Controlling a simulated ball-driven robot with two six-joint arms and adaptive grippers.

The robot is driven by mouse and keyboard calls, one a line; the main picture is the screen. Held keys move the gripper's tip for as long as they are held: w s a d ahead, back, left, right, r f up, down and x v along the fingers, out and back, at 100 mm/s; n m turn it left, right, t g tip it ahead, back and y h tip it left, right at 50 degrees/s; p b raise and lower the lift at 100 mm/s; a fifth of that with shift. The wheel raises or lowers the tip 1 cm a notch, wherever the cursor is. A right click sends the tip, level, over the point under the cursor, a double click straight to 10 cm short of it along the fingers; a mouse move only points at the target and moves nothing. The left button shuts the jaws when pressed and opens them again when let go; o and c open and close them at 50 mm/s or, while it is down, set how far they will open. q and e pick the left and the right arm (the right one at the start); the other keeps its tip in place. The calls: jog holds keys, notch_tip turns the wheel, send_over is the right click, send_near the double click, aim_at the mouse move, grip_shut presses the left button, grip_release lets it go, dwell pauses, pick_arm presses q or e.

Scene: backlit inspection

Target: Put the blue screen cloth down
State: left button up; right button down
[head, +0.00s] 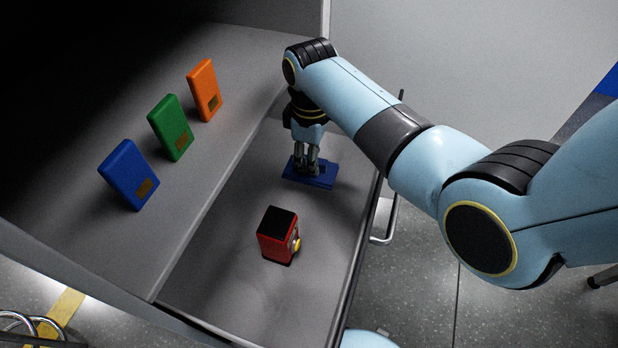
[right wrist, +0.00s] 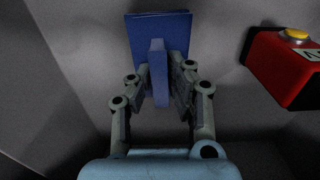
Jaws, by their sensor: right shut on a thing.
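The blue screen cloth (head: 310,173) is a flat dark blue piece at the lower grey surface, under my right gripper (head: 307,160). The right wrist view shows the blue cloth (right wrist: 175,35) with a raised blue ridge between the fingers. My right gripper (right wrist: 158,88) is shut on that ridge, with a finger on each side. The cloth looks to be at or very near the surface; I cannot tell whether it touches. My left gripper is not in view.
A red box with a black top and yellow button (head: 278,235) stands in front of the cloth. Blue (head: 128,175), green (head: 171,127) and orange (head: 204,90) upright blocks stand on the raised grey shelf (head: 200,165) at left.

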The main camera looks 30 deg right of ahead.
notch_tip(320, 180, down, 5)
jog(key=shift+s+r+b, duration=0.1)
jog(key=shift+r+b, duration=0.1)
jog(key=shift+b, duration=0.85)
jog(key=shift+f, duration=0.2)
jog(key=shift+r, duration=0.15)
jog(key=c, duration=1.7)
grip_release()
jog(key=o, duration=0.4)
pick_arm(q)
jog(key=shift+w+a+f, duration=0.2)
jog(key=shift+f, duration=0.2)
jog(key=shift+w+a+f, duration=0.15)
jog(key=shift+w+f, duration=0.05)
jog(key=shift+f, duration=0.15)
pick_arm(e)
jog(key=shift+o, duration=0.2)
notch_tip(320, 180, up, 11)
jog(key=p, duration=0.5)
jog(key=shift+r, duration=0.1)
pick_arm(q)
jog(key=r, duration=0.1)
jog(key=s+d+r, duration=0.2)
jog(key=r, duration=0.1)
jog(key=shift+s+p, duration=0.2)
jog(key=shift+p, duration=0.1)
pick_arm(e)
jog(key=shift+r, duration=0.45)
